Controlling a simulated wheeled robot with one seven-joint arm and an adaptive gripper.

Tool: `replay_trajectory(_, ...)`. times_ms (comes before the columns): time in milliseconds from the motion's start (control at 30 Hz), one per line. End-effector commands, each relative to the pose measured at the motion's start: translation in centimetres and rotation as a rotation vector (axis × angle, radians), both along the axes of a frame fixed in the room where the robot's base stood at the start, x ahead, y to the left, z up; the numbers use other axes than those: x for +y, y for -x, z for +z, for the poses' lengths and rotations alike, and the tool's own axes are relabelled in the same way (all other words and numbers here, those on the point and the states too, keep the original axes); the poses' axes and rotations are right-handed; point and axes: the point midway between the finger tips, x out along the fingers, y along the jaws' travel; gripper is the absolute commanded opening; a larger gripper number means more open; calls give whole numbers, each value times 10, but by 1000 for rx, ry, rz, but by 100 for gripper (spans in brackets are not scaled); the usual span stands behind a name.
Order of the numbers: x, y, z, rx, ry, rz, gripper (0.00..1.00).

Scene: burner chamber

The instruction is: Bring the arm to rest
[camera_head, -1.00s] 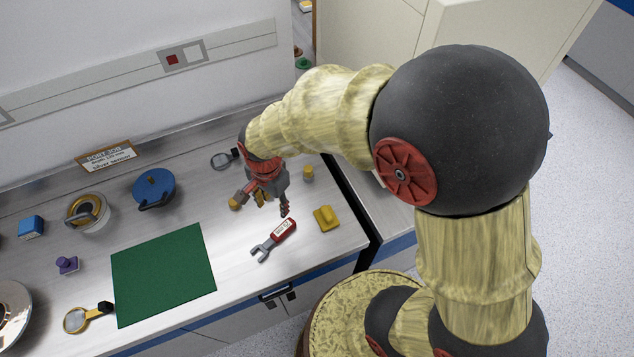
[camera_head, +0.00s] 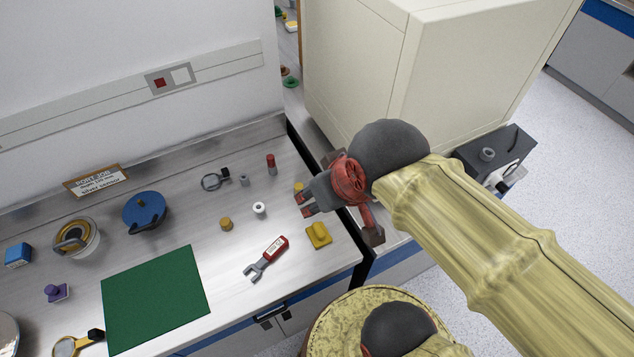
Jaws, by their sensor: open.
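My gripper (camera_head: 306,203) is at the right end of the metal bench, its fingers pointing left over the bench. It is open and I see nothing held in it. A small brass piece (camera_head: 298,188) shows right beside the fingers; I cannot tell whether they touch. My arm, in yellowish sleeves (camera_head: 470,220), reaches in from the lower right, with its dark wrist joint (camera_head: 388,155) in front of the cream cabinet. Part of the gripper's far side is hidden by its own red and grey body.
A red-handled wrench (camera_head: 266,258), a yellow block (camera_head: 318,235), a white ring (camera_head: 259,210) and a brass cylinder (camera_head: 226,223) lie near the gripper. A green mat (camera_head: 155,298) lies left. The cream cabinet (camera_head: 440,75) stands close behind my wrist. Open floor (camera_head: 560,130) is at right.

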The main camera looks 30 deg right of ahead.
Motion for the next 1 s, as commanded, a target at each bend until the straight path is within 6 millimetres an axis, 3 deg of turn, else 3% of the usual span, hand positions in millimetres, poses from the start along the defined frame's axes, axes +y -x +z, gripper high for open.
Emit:
replay_trajectory(267,0,0,-31,0,0,-1,43)
replay_trajectory(633,0,0,-117,1,0,-1,43)
replay_trajectory(767,0,0,-127,0,0,-1,43)
replay_trajectory(1000,0,-1,-123,-1,0,-1,43)
